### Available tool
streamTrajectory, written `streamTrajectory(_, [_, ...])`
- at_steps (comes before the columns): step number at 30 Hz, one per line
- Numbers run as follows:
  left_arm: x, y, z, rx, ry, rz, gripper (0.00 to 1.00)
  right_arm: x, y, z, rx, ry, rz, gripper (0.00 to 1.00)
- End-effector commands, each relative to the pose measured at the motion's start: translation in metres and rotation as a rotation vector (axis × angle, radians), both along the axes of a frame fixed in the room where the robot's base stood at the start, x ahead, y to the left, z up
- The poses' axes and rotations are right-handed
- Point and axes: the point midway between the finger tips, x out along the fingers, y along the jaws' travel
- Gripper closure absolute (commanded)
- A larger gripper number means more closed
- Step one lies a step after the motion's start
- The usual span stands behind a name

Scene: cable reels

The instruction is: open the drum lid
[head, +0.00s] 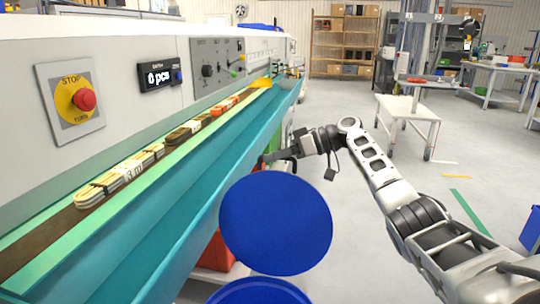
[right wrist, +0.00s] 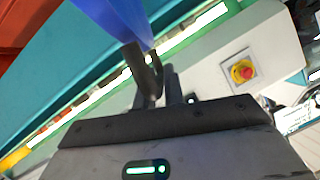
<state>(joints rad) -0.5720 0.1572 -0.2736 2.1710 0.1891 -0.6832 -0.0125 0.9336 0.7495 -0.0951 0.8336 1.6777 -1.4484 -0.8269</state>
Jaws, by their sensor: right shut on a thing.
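The drum lid (head: 276,222) is a round blue disc. It stands raised and tilted, its flat face toward the head camera. The top of a blue drum (head: 258,292) shows just below it at the bottom edge of the head view, mostly cut off. I cannot tell if the lid's lower edge touches it. My right gripper (head: 268,160) is at the lid's upper edge, shut on it. In the right wrist view the dark fingers (right wrist: 152,78) close at a blue edge of the lid (right wrist: 118,18). My left gripper is not in view.
A teal conveyor trough (head: 190,205) with cable coils (head: 120,175) on its belt runs along the left. A red stop button (head: 84,99) is on its panel. A red bin (head: 216,250) stands behind the lid. A white cart (head: 408,115) stands at right; floor before it is clear.

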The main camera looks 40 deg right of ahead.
Motion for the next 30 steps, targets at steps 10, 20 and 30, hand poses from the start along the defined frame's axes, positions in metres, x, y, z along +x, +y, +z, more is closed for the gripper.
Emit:
streamTrajectory(10, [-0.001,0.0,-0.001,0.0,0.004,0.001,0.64,-0.001,0.001,-0.008,-0.007,0.019,0.005,0.73])
streamTrajectory(20, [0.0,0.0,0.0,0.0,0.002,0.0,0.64,-0.001,0.0,-0.003,-0.003,0.008,0.002,0.68])
streamTrajectory(30, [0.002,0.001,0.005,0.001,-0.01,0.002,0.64,-0.029,-0.036,0.015,-0.005,0.006,-0.003,0.68])
